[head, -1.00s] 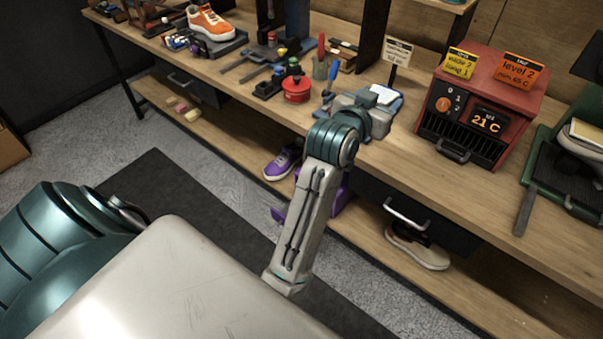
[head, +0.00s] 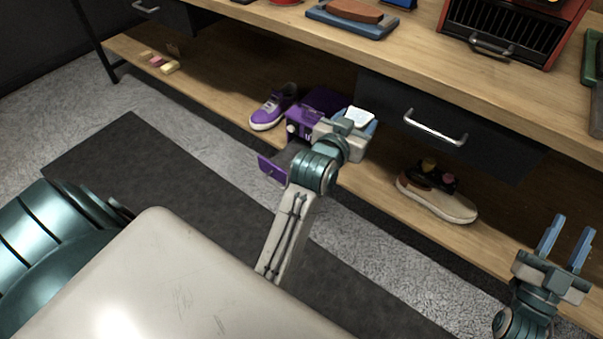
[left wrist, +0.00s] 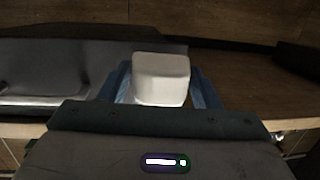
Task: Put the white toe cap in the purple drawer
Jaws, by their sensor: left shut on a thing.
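The white toe cap (head: 359,116) is between the blue fingers of my left gripper (head: 361,122), which is shut on it. In the left wrist view the toe cap (left wrist: 161,79) is a pale rounded block between the fingers (left wrist: 162,85). The purple box (head: 303,121) stands on the lower shelf, and its purple drawer (head: 271,169) is pulled out toward me. My left gripper is up and to the right of the open drawer and partly covers the box. My right gripper (head: 567,242) is open and empty at the lower right.
A purple sneaker (head: 274,106) stands left of the box on the lower shelf (head: 213,90). A beige shoe (head: 437,197) stands to the right. A dark bench drawer with a metal handle (head: 436,129) is above the shelf. The bench edge overhangs it. A dark mat (head: 150,180) covers the floor.

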